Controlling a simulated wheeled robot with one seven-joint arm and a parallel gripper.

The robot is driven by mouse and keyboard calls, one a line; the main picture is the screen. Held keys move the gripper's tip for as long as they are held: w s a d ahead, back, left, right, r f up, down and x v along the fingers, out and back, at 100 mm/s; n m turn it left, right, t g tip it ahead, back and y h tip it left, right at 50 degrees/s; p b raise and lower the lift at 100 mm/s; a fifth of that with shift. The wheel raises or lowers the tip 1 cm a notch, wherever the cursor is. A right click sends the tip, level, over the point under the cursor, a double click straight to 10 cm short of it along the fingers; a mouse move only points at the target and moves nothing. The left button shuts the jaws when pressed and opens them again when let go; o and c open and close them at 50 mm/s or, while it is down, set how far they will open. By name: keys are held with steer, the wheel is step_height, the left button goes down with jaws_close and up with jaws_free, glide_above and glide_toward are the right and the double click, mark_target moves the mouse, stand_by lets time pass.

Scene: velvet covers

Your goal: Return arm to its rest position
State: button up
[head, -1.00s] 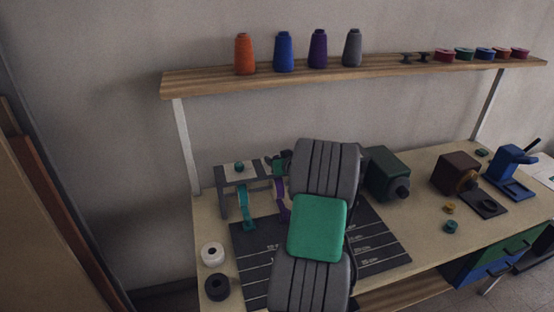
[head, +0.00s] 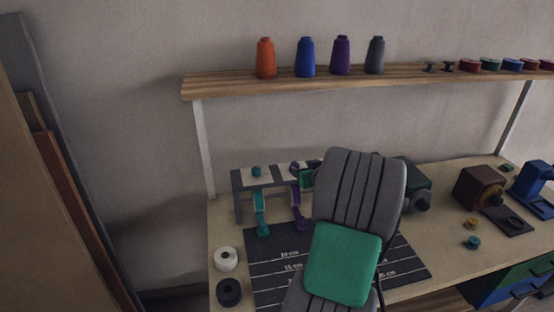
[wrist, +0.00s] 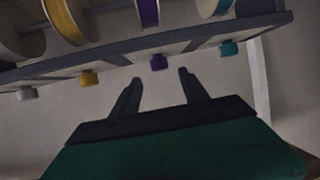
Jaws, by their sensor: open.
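My arm, grey with a green cover, rises through the middle of the head view and hides part of the bench. In the wrist view my gripper (wrist: 159,76) is open, with nothing between its two dark fingers. The fingers point at the underside of a grey ribbon rack (wrist: 190,42) and appear apart from it. In the head view the rack (head: 237,197) stands at the bench's back left, and my gripper is mostly hidden behind my arm.
A teal ribbon (head: 262,215) and a purple ribbon (head: 297,207) hang from the rack over a dark measuring mat (head: 272,270). White (head: 226,259) and black (head: 229,292) rolls sit left of the mat. A shelf (head: 300,87) with thread cones runs above. Machines stand at right.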

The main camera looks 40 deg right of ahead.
steer(key=w+a+r+n+g+y, duration=0.1)
steer(key=a+n+g+y, duration=0.35)
steer(key=a, duration=2.65)
steer(key=s+a+f+g, duration=0.1)
steer(key=s+a+g, duration=0.3)
steer(key=s+a, duration=1)
steer(key=s, duration=0.2)
steer(key=shift+s+a, duration=0.3)
steer(key=shift+a, duration=0.1)
steer(key=shift+f+g+y, duration=0.1)
steer(key=shift+g+y, duration=0.15)
